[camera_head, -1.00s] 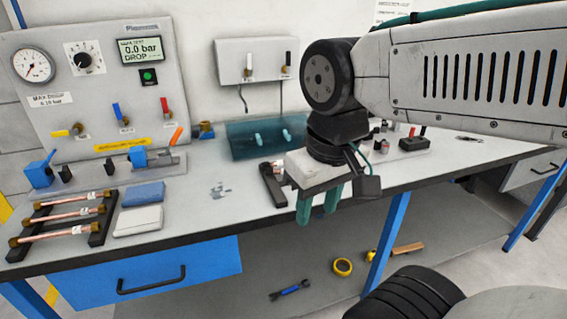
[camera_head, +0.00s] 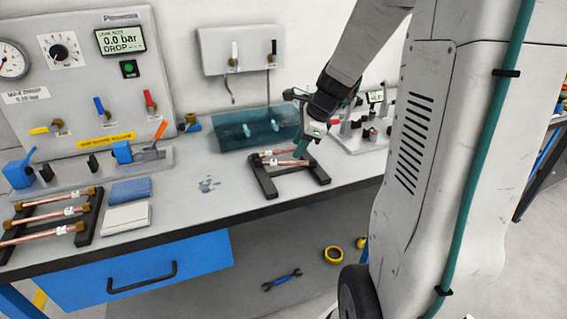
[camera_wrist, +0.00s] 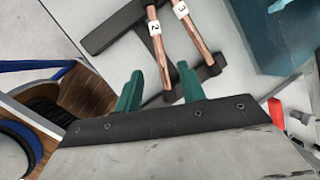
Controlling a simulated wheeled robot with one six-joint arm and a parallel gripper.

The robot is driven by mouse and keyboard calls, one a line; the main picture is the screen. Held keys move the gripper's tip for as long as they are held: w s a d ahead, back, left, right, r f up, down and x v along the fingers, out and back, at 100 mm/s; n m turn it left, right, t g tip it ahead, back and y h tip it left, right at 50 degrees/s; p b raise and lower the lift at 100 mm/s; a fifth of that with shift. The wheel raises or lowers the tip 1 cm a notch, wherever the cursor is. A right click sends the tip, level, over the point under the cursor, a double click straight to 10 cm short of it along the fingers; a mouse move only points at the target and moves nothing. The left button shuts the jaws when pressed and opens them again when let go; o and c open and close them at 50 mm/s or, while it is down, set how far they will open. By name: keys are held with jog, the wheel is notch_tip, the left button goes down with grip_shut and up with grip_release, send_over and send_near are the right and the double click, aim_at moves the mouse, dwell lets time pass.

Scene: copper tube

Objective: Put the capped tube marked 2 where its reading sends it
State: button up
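The copper tube marked 2 (camera_wrist: 160,45) lies on a black rack (camera_wrist: 110,28), beside a copper tube marked 3 (camera_wrist: 193,35), in the wrist view. My gripper (camera_wrist: 161,88) is open, its teal fingers on either side of the line of tube 2 near its lower end. Contact cannot be told, and the caps do not show clearly there. In the head view my gripper (camera_head: 303,147) is at the right ends of the two tubes on the middle rack (camera_head: 262,180). The tester display (camera_head: 122,40) reads 0.0 bar drop.
Another rack (camera_head: 88,222) with several brass-ended copper tubes stands at the left, near blue and white blocks (camera_head: 128,203). A blue clamp fixture (camera_head: 122,152) sits below the panel.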

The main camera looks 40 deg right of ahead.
aim_at(289, 162)
jog(key=x, duration=0.6)
jog(key=shift+w+a+f, duration=0.15)
jog(key=shift+w, duration=0.05)
jog(key=shift+c, duration=0.3)
grip_shut()
